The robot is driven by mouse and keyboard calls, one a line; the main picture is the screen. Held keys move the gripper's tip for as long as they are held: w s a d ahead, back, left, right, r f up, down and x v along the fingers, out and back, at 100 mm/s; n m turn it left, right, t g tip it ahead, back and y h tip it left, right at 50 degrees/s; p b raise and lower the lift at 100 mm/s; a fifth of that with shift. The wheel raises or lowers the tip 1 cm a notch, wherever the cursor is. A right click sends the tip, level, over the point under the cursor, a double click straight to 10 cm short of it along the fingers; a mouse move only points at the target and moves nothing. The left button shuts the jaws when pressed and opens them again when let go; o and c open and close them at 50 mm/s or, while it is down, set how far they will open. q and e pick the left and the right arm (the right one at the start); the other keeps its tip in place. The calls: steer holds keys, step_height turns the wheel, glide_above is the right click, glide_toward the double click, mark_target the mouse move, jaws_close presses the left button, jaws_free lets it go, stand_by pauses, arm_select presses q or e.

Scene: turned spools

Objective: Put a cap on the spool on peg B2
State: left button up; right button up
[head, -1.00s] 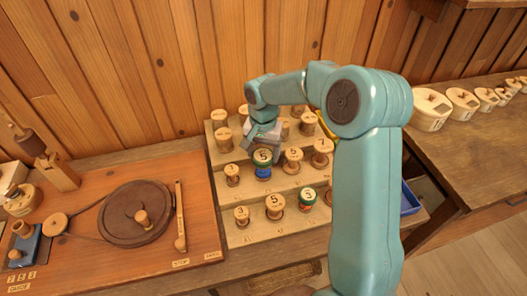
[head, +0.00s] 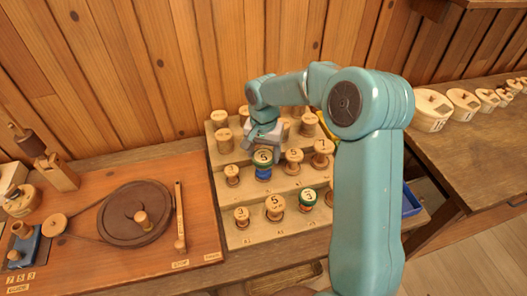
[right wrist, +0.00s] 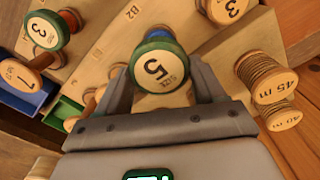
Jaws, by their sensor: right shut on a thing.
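The spool on peg B2 (head: 263,174) is wound in blue and stands in the middle row of the stepped rack; a little of the blue also shows in the right wrist view (right wrist: 150,42). A green-rimmed cap (right wrist: 158,67) marked 5 is at its top end. My right gripper (head: 262,148) is shut on this cap, its fingers on either side of it in the right wrist view. Whether the cap is fully seated or just above the spool cannot be told. The left gripper is not in view.
Several other spools stand close by on the rack (head: 232,240), including a green-capped one marked 3 (head: 308,196) and a wooden one marked 5 (head: 275,203). A blue bin (head: 410,203) is at the rack's right. A board with a dark wheel (head: 125,215) lies left.

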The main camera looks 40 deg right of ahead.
mark_target(264, 155)
steer(key=shift+f+b, duration=0.5)
steer(key=shift+f, duration=0.15)
steer(key=o, duration=0.7)
steer(key=shift+r, duration=0.1)
step_height(264, 155, up, 11)
steer(key=p, duration=0.8)
stand_by(0.6)
